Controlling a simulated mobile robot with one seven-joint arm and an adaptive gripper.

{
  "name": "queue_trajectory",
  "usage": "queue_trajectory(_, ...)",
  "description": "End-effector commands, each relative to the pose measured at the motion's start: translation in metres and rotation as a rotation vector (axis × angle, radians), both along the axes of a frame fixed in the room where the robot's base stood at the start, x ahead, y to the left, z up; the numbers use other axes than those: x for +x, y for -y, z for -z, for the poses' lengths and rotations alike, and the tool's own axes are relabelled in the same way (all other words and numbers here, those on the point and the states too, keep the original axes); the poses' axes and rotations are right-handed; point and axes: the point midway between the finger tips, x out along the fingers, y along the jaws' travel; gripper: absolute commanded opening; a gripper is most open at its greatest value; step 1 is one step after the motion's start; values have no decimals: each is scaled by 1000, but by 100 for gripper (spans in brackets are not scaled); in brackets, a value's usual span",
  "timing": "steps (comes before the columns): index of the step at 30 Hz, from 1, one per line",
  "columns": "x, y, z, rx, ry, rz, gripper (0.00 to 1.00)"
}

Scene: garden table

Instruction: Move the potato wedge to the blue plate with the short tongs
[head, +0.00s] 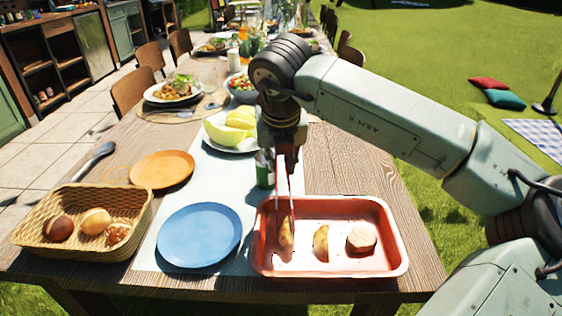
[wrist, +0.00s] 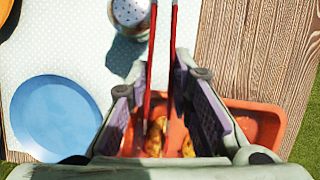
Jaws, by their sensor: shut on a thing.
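My gripper (head: 281,145) is shut on the red short tongs (head: 280,180) and holds them pointing down over the red tray (head: 335,270). The tongs also show in the wrist view (wrist: 173,40), as two thin arms between my fingers (wrist: 160,90). One potato wedge (head: 287,233) is at the tong tips on the tray's left side; I cannot tell whether the tongs pinch it. A second wedge (head: 321,243) lies to its right. The blue plate (head: 200,236) is empty, left of the tray; it also shows in the wrist view (wrist: 55,112).
A round pale piece of food (head: 361,238) lies in the tray's right part. A green shaker (head: 265,170) stands behind the tray. A wicker basket (head: 135,225) holding food and an orange plate (head: 162,169) are left. A melon plate (head: 238,146) stands farther back.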

Motion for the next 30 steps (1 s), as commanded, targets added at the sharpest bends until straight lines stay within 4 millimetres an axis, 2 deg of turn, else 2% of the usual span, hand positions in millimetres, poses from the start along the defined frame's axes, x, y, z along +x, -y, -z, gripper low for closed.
queue_trajectory(1,0,0,-12,-1,2,0,0)
queue_trajectory(21,0,0,-92,-1,1,0,0)
queue_trajectory(25,0,0,-104,-1,1,0,0)
queue_trajectory(30,0,0,-108,0,1,0,0)
